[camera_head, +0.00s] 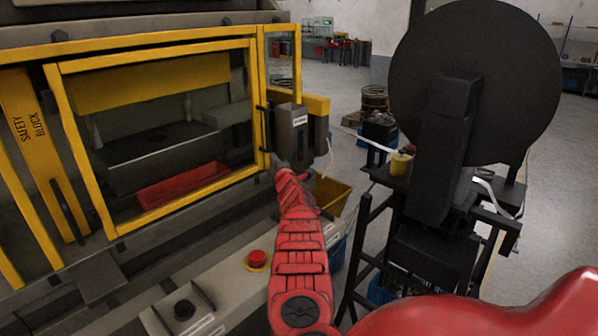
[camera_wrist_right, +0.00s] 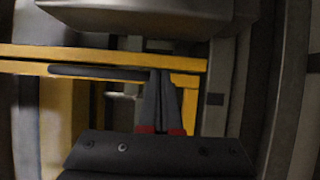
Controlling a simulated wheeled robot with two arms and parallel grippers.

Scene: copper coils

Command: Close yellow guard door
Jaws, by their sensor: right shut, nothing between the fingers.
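The yellow guard door (camera_head: 84,150) is a yellow-framed clear panel on the front of the machine. It spans most of the opening, and a red tray (camera_head: 184,185) shows through it. I cannot tell whether its right edge is fully against the frame. A black handle (camera_head: 263,107) stands at that right edge; a dark bar like it also lies along yellow framing in the right wrist view (camera_wrist_right: 92,72). My right gripper (camera_wrist_right: 161,76) is shut and empty, its tips beside the end of that bar; contact is unclear. In the head view the fingers are hard to make out. My left gripper is not seen.
A grey box (camera_head: 292,133) is mounted right of the door, close to my right wrist. A red button (camera_head: 258,258) sits on the ledge below. A large black disc (camera_head: 500,75) on a dark stand is at the right, beside my arm.

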